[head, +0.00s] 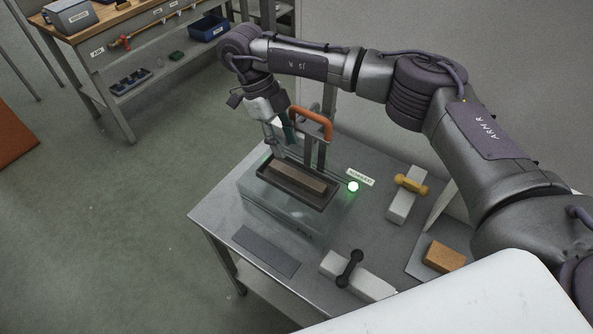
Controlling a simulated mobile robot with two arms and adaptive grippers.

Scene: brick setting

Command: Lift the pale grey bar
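Two pale grey bars lie on the metal table (215,215). One pale bar (403,210) lies at the right with a yellow dumbbell-shaped piece (411,185) across it. The other pale bar (372,287) lies near the front with a black dumbbell-shaped piece (350,268) across it. I cannot tell which one the task names. My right gripper (279,134) points down beside an orange handle (311,123), away from both bars. Its fingers are small and partly hidden, so its opening and any contact with the handle are unclear. My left gripper is out of view.
A box-like device (285,219) on the table carries a dark tray holding a brown block (298,178); a green light (353,187) glows beside it. A dark flat plate (265,251) and an orange-brown block (444,256) lie nearby. A workbench (120,25) stands behind.

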